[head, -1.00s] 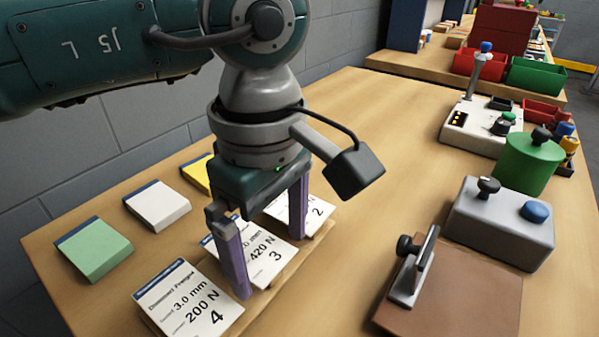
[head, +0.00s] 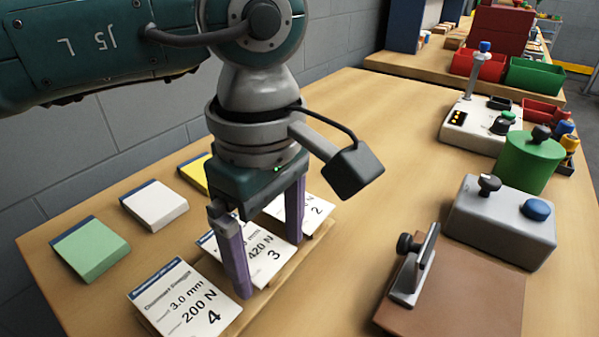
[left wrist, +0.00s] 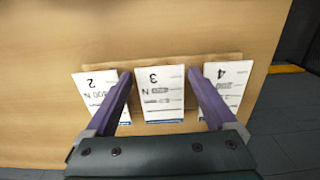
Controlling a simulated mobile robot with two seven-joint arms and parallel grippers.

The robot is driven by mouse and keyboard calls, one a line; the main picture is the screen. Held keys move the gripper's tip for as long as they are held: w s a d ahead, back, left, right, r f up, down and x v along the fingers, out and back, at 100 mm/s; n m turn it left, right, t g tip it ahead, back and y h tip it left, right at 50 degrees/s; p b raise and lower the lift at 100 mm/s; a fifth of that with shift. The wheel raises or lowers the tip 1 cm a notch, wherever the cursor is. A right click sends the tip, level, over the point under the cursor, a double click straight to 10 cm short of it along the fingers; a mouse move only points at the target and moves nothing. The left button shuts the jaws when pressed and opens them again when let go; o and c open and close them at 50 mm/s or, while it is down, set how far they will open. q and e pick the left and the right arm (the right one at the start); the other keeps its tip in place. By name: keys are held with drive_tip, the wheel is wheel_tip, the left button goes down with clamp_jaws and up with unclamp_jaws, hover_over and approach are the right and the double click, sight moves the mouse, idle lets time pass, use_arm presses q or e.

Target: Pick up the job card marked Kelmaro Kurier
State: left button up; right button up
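Three white job cards with blue headers lie in a row on a thin wooden board (left wrist: 160,60): card 4 (head: 185,298), card 3 (head: 265,258) and card 2 (head: 318,212). I cannot make out the name Kelmaro Kurier on any; the header on card 4 is too small to read surely, and the others are partly hidden. My left gripper (head: 268,268) is open and empty above card 3, its purple fingers spread to either side. In the left wrist view, card 3 (left wrist: 160,95) shows between the fingertips, cards 2 (left wrist: 95,92) and 4 (left wrist: 230,85) outside them.
Green (head: 92,250), white (head: 155,207) and yellow (head: 194,172) pads lie behind the cards near the wall. A brown board with a metal clamp (head: 415,270), a grey control box (head: 500,225) and a green cylinder (head: 528,162) stand right. The middle table is clear.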

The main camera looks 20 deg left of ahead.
use_arm(q)
drive_tip(key=c, duration=1)
drive_tip(key=shift+r, duration=0.1)
